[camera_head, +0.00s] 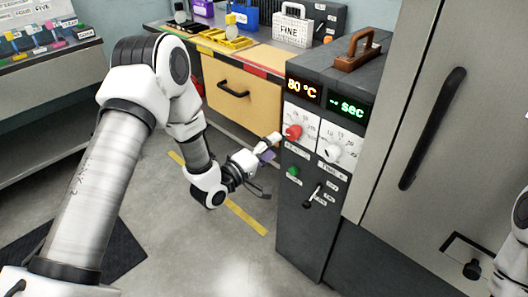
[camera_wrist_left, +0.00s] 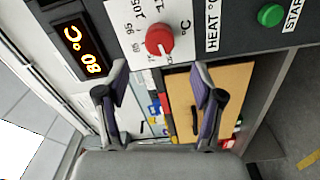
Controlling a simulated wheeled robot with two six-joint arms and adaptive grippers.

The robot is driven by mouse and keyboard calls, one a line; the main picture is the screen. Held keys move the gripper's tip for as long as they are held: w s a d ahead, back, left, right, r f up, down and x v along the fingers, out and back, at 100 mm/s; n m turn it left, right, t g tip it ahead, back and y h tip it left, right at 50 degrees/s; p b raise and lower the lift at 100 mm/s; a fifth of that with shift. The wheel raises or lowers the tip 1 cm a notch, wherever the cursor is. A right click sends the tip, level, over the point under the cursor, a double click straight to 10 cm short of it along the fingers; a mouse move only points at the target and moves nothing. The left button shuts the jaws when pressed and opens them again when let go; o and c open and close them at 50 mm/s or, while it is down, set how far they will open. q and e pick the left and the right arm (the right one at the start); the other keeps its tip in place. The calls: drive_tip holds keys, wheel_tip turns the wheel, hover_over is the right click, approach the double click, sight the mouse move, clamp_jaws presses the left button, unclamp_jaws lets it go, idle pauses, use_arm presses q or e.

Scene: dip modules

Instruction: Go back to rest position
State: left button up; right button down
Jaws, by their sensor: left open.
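My left gripper (camera_head: 266,164) is open and empty in front of the dark control cabinet, just left of its red knob. In the left wrist view, the open fingers (camera_wrist_left: 160,78) show apart below the red knob (camera_wrist_left: 159,39), with no object between them. In the head view the red knob (camera_head: 293,132) sits on a white dial plate under an orange display (camera_head: 303,89) reading 80 °C. Whether a finger touches the cabinet or knob I cannot tell. My right gripper is out of view; only part of a white arm shows at the right edge.
The cabinet (camera_head: 300,214) also bears a green "sec" display (camera_head: 347,106), a white knob (camera_head: 332,153), a green button (camera_head: 293,172) and a lever (camera_head: 312,196). A wooden drawer bench (camera_head: 238,105) stands behind. A tall grey door (camera_head: 445,150) is at right.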

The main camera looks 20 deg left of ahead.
use_arm(q)
drive_tip(key=v, duration=0.3)
drive_tip(key=shift+s+a, duration=0.1)
drive_tip(key=shift+s, duration=0.15)
drive_tip(key=s+d+f+m+g+y+p, duration=0.2)
drive_tip(key=s+d+f+g+p, duration=0.2)
drive_tip(key=s+f+g+p, duration=0.5)
drive_tip(key=s+a+f+m+g+y+p, duration=0.1)
drive_tip(key=s+f+m+g, duration=0.1)
drive_tip(key=s, duration=0.6)
drive_tip(key=s+a+f+m+g+y+p, duration=0.1)
drive_tip(key=s+f+m+g, duration=0.1)
drive_tip(key=s, duration=0.6)
drive_tip(key=s+a+f+m+g+y, duration=0.1)
drive_tip(key=s+m+g, duration=0.3)
drive_tip(key=s, duration=0.5)
drive_tip(key=shift+a+f+m+y+p, duration=0.3)
drive_tip(key=shift+a+f+y+p, duration=0.1)
drive_tip(key=shift+a+y, duration=0.15)
